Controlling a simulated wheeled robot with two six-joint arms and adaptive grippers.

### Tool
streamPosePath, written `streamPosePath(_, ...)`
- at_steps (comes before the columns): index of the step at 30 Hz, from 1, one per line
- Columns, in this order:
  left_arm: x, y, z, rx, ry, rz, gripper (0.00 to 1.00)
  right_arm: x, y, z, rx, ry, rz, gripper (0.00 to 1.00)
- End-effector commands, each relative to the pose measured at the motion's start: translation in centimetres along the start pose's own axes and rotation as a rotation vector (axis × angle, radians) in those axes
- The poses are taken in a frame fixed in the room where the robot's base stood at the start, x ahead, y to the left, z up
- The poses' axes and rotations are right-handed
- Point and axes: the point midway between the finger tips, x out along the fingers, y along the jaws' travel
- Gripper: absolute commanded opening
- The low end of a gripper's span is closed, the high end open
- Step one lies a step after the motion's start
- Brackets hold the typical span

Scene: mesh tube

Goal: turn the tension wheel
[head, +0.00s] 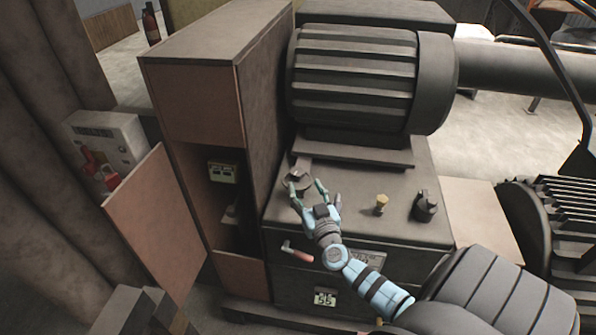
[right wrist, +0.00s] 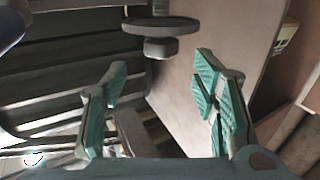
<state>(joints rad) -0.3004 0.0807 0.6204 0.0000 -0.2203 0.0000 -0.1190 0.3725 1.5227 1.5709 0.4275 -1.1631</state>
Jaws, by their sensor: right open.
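The tension wheel (head: 299,172) looks like a small dark disc on top of the machine's box-shaped base, below the big ribbed motor. It also shows as a flat round disc with a thicker hub in the right wrist view (right wrist: 160,25), at the top middle. My right gripper (head: 306,187) is open, with its fingers spread just in front of the wheel. In the right wrist view the teal finger pads (right wrist: 162,78) stand apart with nothing between them, and the wheel lies beyond them. I cannot tell whether a finger touches it. My left gripper is not in view.
The ribbed motor (head: 352,80) rises behind the wheel. A tall cabinet (head: 195,100) with an open door (head: 157,225) stands close on the left. A brass knob (head: 381,203) and a black knob (head: 426,205) sit to the right. A red-handled crank (head: 297,252) is on the front.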

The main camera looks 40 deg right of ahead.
Motion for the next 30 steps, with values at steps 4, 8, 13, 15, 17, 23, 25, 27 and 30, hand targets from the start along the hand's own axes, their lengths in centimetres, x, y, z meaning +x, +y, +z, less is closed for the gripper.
streamPosePath(4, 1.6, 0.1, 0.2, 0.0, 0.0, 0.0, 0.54, 3.9, 0.0, 0.5, 0.001, 0.002, 0.002, 0.54)
streamPosePath(8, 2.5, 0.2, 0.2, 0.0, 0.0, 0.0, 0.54, 6.4, 0.0, 0.5, 0.001, 0.0, 0.001, 0.54)
streamPosePath(13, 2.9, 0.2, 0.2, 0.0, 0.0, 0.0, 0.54, 7.8, 0.0, 0.3, -0.001, 0.0, 0.0, 0.54)
streamPosePath(15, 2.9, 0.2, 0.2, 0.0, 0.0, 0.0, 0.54, 7.9, 0.0, 0.2, -0.001, -0.001, 0.0, 0.54)
streamPosePath(17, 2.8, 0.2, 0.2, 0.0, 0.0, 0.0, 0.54, 8.0, 0.0, 0.2, -0.001, -0.001, 0.0, 0.54)
streamPosePath(23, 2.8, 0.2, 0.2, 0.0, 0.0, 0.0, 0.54, 7.9, 0.0, 0.1, 0.0, -0.001, -0.001, 0.39)
streamPosePath(25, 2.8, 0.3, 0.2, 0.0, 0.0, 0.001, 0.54, 7.9, 0.0, 0.1, 0.0, -0.001, 0.0, 0.28)
streamPosePath(27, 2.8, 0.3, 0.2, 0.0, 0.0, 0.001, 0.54, 7.9, 0.0, 0.1, 0.0, -0.001, 0.0, 0.17)
streamPosePath(30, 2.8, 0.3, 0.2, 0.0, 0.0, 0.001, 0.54, 7.9, 0.0, 0.2, 0.0, -0.001, 0.0, 0.05)
